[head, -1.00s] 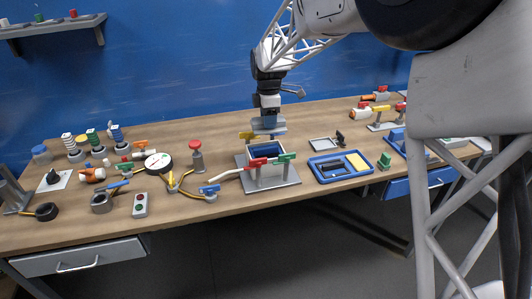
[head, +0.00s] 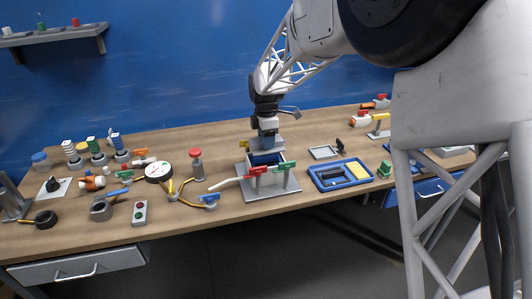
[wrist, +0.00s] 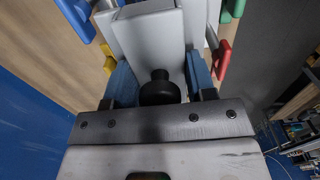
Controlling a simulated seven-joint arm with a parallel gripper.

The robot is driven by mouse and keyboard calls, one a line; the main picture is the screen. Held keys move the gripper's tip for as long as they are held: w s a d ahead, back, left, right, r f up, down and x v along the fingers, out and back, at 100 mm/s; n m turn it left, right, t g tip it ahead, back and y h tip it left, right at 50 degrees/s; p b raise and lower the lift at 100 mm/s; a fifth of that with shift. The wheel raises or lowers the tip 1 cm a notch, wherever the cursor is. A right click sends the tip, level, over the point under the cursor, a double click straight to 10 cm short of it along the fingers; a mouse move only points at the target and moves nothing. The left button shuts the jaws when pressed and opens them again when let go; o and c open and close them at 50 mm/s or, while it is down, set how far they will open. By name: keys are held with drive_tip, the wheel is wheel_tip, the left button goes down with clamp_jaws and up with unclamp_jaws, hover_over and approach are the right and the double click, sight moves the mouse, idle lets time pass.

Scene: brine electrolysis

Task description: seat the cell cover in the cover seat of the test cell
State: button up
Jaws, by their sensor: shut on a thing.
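The test cell (head: 287,187) stands on the bench in the head view, a frame on a grey base with a blue-walled opening and red, green and yellow levers around it. My gripper (head: 268,139) is just above it, pointing down. In the wrist view my gripper (wrist: 162,84) has its blue fingers closed on the black knob (wrist: 160,90) of the cell cover. The pale grey cover plate (wrist: 150,40) shows beyond the knob. In the head view the cover (head: 288,144) is over the rear of the opening. I cannot tell whether it touches the cell.
A blue tray (head: 314,181) with a yellow block and a dark piece lies right of the cell, beside a green block (head: 384,170). A gauge (head: 158,167) and a red-topped post (head: 196,165) stand further left.

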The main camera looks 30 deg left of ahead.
sight(266, 156)
drive_tip(key=shift+f, duration=0.85)
drive_tip(key=shift+f, duration=1.85)
drive_tip(key=shift+f, duration=0.15)
drive_tip(key=o, duration=1)
wheel_tip(266, 156, up, 12)
drive_tip(key=shift+r, duration=0.15)
